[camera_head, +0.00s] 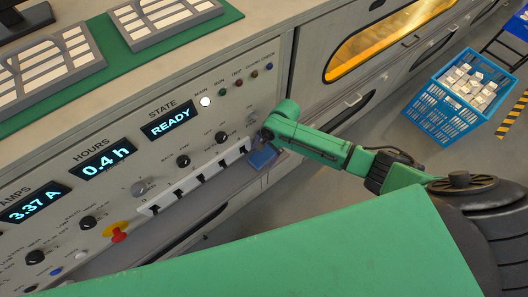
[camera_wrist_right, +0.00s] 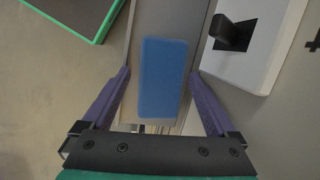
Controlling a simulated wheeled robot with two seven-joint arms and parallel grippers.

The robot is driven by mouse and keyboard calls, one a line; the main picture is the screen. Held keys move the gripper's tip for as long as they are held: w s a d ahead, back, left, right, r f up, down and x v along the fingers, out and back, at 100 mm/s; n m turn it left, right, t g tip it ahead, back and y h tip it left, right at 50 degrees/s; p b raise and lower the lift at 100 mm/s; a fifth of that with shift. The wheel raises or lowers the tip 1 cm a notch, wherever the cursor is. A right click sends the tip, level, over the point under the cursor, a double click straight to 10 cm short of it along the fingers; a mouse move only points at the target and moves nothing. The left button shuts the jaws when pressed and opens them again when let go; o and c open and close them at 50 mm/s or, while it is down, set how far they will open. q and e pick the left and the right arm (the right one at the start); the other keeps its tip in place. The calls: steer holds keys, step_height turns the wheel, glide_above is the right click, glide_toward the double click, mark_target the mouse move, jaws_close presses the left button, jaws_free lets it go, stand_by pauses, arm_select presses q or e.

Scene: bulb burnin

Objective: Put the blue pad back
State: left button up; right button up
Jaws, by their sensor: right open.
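The blue pad (camera_head: 262,158) is at the front of the console, below the right end of the white slotted strip. In the right wrist view the blue pad (camera_wrist_right: 163,80) is a flat rectangle lying on a narrow grey surface. My right gripper (camera_head: 264,138) is at the pad in the head view. In the wrist view my right gripper (camera_wrist_right: 160,73) is open, with one purple finger on each side of the pad and a visible gap to each. My left gripper is not in view.
The console carries lit displays reading READY (camera_head: 171,117) and 0.4 h (camera_head: 103,158), several knobs, and a red and yellow button (camera_head: 117,233). The white strip (camera_head: 190,182) has dark slots. A blue crate (camera_head: 437,112) of white boxes stands on the floor at right.

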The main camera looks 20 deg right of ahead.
steer(key=shift+f+b, duration=0.1)
steer(key=shift+b, duration=0.25)
steer(key=shift+f+b, duration=0.2)
steer(key=shift+b, duration=0.4)
steer(key=v, duration=1.5)
steer(key=shift+w+d, duration=0.15)
steer(key=shift+d, duration=0.2)
